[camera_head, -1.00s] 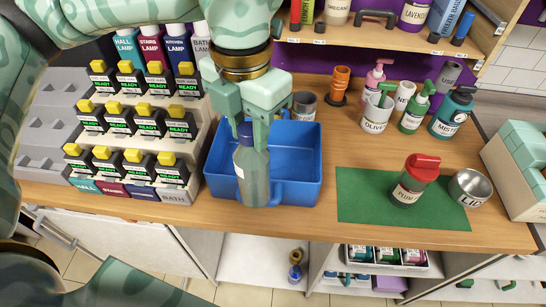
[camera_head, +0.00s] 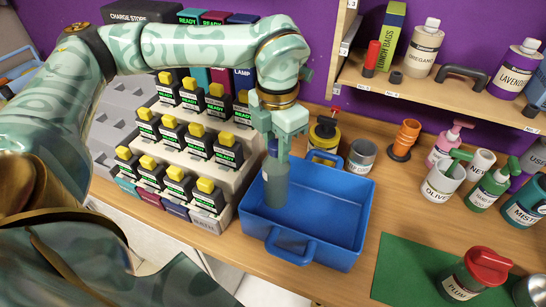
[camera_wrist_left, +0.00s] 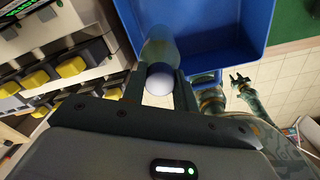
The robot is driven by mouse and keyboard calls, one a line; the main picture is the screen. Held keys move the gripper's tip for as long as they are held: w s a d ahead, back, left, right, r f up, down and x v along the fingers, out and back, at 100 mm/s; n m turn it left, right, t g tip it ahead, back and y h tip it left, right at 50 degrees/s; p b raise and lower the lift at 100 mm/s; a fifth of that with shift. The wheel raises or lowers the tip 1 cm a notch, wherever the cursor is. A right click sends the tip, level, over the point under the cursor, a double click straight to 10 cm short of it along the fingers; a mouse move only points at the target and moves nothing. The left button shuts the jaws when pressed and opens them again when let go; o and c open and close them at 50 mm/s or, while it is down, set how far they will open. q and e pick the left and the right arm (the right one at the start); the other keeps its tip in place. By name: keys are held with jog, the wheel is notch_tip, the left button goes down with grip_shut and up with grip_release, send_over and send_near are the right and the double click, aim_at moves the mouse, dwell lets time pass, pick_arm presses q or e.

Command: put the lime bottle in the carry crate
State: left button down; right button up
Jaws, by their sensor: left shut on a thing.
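A grey-green bottle with a bluish cap (camera_head: 275,182) hangs upright in my left gripper (camera_head: 277,148); I take it as the lime bottle, its label not readable. The gripper is shut around its top. The blue carry crate (camera_head: 345,205) stands on the counter, and the bottle is over its left part, the lower end seemingly below the rim. I cannot tell whether it touches the floor. In the left wrist view the pale cap (camera_wrist_left: 158,83) sits between the fingers, the crate (camera_wrist_left: 222,25) beyond. My right gripper (camera_wrist_left: 240,80) shows small there, fingers apart and empty.
The stepped rack (camera_head: 185,150) of yellow-topped units stands close left of the crate. A green mat (camera_head: 412,265) with a red-lidded plum container (camera_head: 474,275) lies to the right.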

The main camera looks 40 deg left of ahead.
pick_arm(q)
jog(key=shift+a+f, duration=0.2)
jog(key=shift+f, duration=0.1)
jog(key=f, duration=0.1)
jog(key=a+f, duration=0.1)
jog(key=f, duration=0.2)
jog(key=shift+w+a+b, duration=0.25)
jog(key=shift+b, duration=0.05)
jog(key=shift+f, duration=0.4)
pick_arm(e)
jog(key=shift+w+a+f, duration=0.1)
jog(key=shift+a+f, duration=0.2)
jog(key=shift+a, duration=0.05)
pick_arm(q)
jog(key=c, duration=1.1)
grip_release()
pick_arm(e)
jog(key=shift+d, duration=0.2)
